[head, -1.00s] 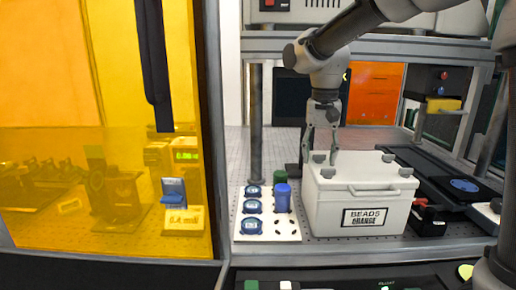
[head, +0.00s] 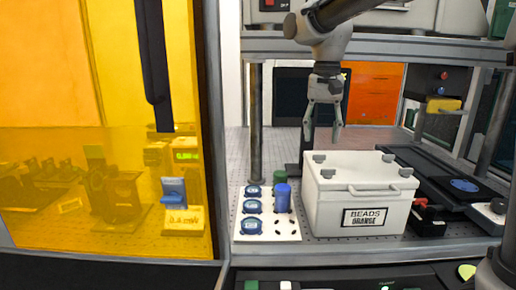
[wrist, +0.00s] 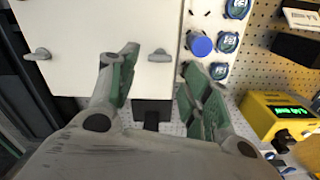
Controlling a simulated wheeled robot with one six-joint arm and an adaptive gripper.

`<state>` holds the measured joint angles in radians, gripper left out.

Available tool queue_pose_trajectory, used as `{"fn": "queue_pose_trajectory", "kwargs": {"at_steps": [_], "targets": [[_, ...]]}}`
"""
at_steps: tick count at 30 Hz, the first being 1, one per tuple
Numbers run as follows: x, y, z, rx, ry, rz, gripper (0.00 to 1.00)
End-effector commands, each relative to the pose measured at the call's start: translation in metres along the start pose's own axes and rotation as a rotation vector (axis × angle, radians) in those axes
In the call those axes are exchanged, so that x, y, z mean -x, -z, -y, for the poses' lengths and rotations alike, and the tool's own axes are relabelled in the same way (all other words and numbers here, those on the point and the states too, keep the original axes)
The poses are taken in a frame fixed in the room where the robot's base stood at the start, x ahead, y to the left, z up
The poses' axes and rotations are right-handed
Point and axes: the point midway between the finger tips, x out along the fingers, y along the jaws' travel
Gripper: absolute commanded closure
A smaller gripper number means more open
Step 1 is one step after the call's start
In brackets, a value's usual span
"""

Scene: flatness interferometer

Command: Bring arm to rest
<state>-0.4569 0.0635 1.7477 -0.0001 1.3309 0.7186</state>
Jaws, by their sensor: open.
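My gripper (head: 323,128) hangs in the head view above the back edge of a white lidded box (head: 358,208) labelled "BEADS ORANGE". Its jaws point down, are open and hold nothing. In the wrist view my gripper (wrist: 163,88) shows two spread fingers with green inner pads. The white box lid (wrist: 100,40) lies at the upper left there, with grey knobs on it. The fingers appear apart from the lid.
A white tray (head: 247,226) with blue round items, a blue cylinder (head: 283,198) and a green one stands left of the box. A black device with red parts (head: 428,217) is at right. A shelf bar (head: 400,48) crosses behind my arm. An amber panel (head: 100,100) fills the left.

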Motion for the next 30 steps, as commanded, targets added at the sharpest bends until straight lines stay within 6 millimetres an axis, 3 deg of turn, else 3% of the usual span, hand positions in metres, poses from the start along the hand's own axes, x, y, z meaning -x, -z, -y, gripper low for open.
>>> {"fn": "queue_pose_trajectory", "kwargs": {"at_steps": [4,7,12,15,19,24,30], "targets": [[0.001,-0.001,-0.006,0.003,0.005,-0.005,0.51],[0.006,-0.009,-0.032,0.016,0.023,-0.029,0.51],[0.007,-0.048,-0.119,0.08,0.069,-0.123,0.51],[-0.004,-0.082,-0.17,0.129,0.082,-0.195,0.51],[-0.027,-0.123,-0.216,0.186,0.079,-0.283,0.51],[-0.054,-0.158,-0.246,0.237,0.06,-0.354,0.51],[-0.062,-0.167,-0.253,0.253,0.052,-0.373,0.51]]}}
